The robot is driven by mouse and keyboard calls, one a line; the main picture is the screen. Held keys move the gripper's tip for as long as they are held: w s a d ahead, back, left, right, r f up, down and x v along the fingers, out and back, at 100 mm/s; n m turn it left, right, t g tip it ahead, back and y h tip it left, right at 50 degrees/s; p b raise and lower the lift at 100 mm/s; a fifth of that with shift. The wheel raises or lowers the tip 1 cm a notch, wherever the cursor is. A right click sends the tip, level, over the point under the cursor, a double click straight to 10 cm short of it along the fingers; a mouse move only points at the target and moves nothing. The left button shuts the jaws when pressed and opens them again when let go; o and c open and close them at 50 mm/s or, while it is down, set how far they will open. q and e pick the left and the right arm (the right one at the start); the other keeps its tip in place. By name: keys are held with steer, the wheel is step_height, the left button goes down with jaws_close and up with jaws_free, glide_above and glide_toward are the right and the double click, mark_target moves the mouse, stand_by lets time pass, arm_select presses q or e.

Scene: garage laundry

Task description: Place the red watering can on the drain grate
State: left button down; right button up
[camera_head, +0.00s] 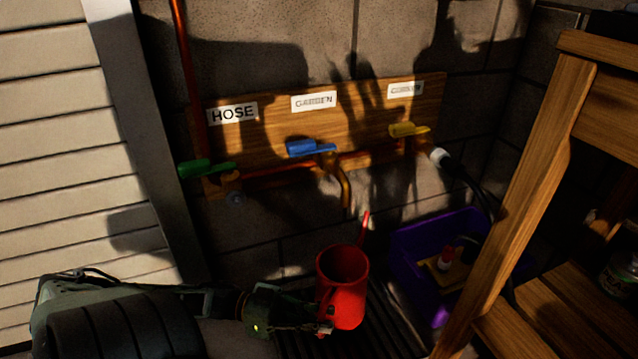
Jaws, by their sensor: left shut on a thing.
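The red watering can (348,297) is upright at the bottom middle of the head view, with its spout pointing up at the back. My left gripper (322,321) comes in from the left and is shut on the can at its left, handle side. The drain grate (388,325) is the dark slatted patch on the floor beneath and around the can. Whether the can's base touches the grate or hovers just above it, I cannot tell. My right gripper is not in view.
A purple bin (412,262) holding small items stands right of the can. A wooden shelf unit (520,200) fills the right. Behind, a wooden board (270,130) carries labels and pipes with green (205,168), blue (310,148) and yellow (408,130) valve handles. A spigot pipe (345,190) hangs above the can.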

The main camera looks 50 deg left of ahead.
arm_select(q)
steer(key=shift+a+f, duration=0.1)
steer(key=shift+a, duration=0.05)
steer(key=shift+f, duration=0.15)
step_height(320, 180, down, 4)
steer(key=b, duration=0.3)
steer(key=shift+r+b, duration=0.25)
steer(key=shift+b, duration=0.1)
steer(key=shift+f, duration=0.2)
steer(key=c, duration=1.8)
jaws_free()
